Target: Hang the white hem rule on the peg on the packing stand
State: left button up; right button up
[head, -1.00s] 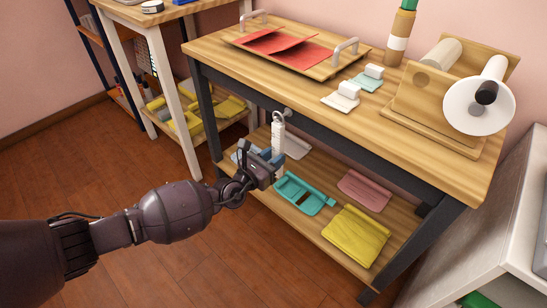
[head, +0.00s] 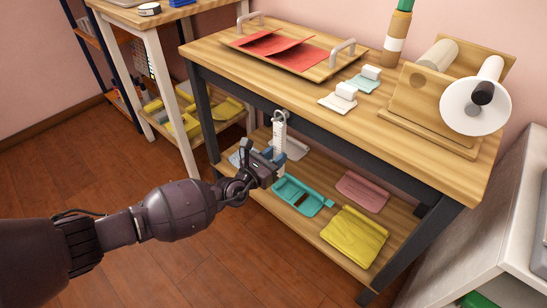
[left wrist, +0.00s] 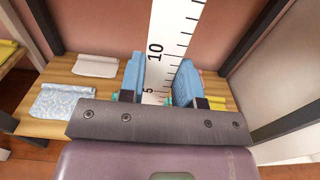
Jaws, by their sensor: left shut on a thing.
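The white hem rule (head: 279,135) stands upright in front of the dark front rail of the packing stand (head: 330,146). Its holed top end is level with that rail. My left gripper (head: 272,158) is shut on its lower part, with blue pads on both sides. In the left wrist view, the rule (left wrist: 172,40) with black marks and numbers rises between the pads of the gripper (left wrist: 160,80). The peg is hard to make out behind the rule's top; I cannot tell whether the two touch. My right gripper is not in view.
The lower shelf holds a teal piece (head: 298,194), a pink folded cloth (head: 362,188) and a yellow one (head: 354,235). A tray with red cloth (head: 285,50) and a roll holder (head: 430,98) stand on top. The floor at left is clear.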

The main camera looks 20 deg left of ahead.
pick_arm(q)
jog(key=shift+f, duration=0.2)
jog(key=shift+f, duration=0.35)
dwell(0.6)
jog(key=o, duration=1)
jog(key=shift+f, duration=0.1)
jog(key=shift+p+v, duration=1.15)
jog(key=shift+v, duration=4.35)
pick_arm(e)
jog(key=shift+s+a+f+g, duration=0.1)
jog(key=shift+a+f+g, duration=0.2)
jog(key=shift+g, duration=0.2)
